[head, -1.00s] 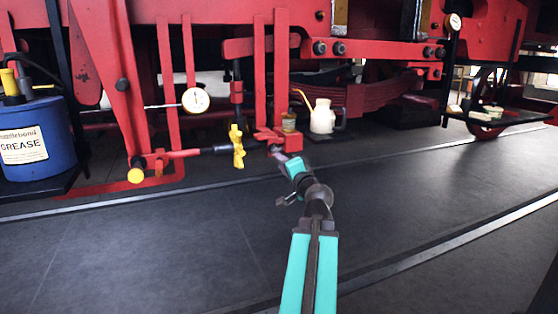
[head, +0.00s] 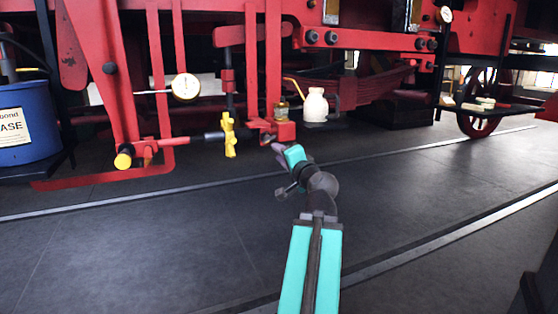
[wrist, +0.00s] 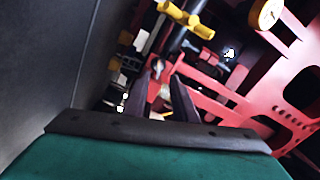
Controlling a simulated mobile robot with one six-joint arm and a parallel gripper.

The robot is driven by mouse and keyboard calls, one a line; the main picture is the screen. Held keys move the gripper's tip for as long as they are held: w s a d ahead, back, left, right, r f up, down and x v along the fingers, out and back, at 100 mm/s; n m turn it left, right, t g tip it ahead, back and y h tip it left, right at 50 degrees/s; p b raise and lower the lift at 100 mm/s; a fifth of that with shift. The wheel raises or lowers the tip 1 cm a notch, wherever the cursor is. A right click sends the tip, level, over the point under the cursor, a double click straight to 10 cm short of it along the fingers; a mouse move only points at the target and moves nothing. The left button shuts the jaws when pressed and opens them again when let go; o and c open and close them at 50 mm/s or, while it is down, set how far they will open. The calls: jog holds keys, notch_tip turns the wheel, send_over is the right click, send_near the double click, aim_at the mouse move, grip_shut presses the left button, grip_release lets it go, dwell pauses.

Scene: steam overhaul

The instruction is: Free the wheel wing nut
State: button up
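A yellow winged nut (head: 229,134), which I take for the wheel wing nut, sits on a dark and red horizontal rod under the red locomotive frame, left of centre in the head view. In the wrist view a yellow cross-shaped part (wrist: 187,18), apparently the same nut, is near the top on a dark shaft. My gripper (head: 278,148) is right of the nut and slightly lower in the picture, apart from it. In the wrist view its two dark fingers (wrist: 165,80) are spread with nothing visible between them.
A red bracket (head: 272,130) carries a small jar close to my fingertips, with a cream oil can (head: 315,106) beside it. A dial gauge (head: 186,87) hangs above left. A blue grease drum (head: 28,130) stands far left. The dark floor (head: 150,245) in front is clear.

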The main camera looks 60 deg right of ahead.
jog(key=shift+s+a+f+b, duration=0.1)
jog(key=shift+s+a+b, duration=0.45)
jog(key=shift+b, duration=0.6)
jog(key=shift+s, duration=0.15)
